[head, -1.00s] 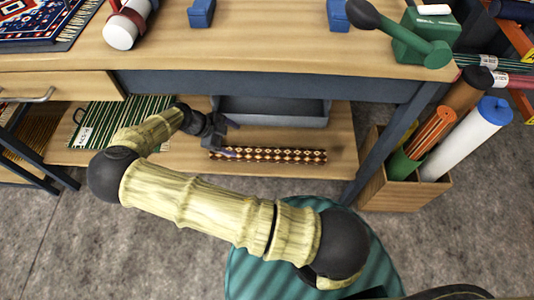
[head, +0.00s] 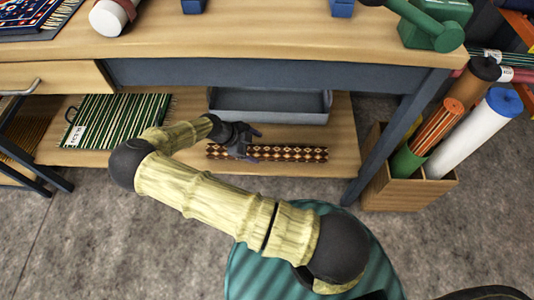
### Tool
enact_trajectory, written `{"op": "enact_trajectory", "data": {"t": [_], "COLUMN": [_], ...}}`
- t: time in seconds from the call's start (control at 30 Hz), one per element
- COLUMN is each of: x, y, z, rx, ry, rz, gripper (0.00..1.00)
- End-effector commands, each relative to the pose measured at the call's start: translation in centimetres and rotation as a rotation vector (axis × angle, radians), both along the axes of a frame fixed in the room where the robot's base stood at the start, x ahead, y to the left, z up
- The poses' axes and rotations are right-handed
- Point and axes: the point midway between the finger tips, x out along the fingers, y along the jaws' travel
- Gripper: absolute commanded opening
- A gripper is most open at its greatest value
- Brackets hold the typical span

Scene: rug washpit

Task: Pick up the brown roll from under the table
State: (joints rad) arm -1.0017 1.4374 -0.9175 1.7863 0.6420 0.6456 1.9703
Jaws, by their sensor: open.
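The brown roll (head: 295,153) has a cream diamond pattern and lies lengthwise on the low wooden shelf (head: 340,130) under the table (head: 300,50). My arm reaches in under the tabletop. My gripper (head: 252,144) is open at the left part of the roll, with its dark fingers overlapping the roll in the picture. I cannot tell whether the fingers touch the roll or are around it. My gripper hides a short stretch of the roll near its left end.
A grey tray (head: 270,117) stands on the shelf just behind the roll. A green striped folded rug (head: 115,121) lies on the shelf at left. A wooden box (head: 405,192) of upright rolls stands right of the table leg (head: 395,140). The tabletop overhangs the shelf.

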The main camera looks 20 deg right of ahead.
Motion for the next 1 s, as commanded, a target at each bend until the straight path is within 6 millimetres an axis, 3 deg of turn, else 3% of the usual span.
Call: {"op": "enact_trajectory", "data": {"t": [0.23,0.6,1.0], "x": [-0.1,-0.6,-0.6], "y": [-0.2,-3.1,-3.4], "z": [-0.3,-3.7,-3.7], "rx": [0.0,0.0,0.001], "ry": [-0.001,0.0,-0.001], "rz": [-0.001,0.003,0.003], "gripper": [0.79,0.79,0.79]}}
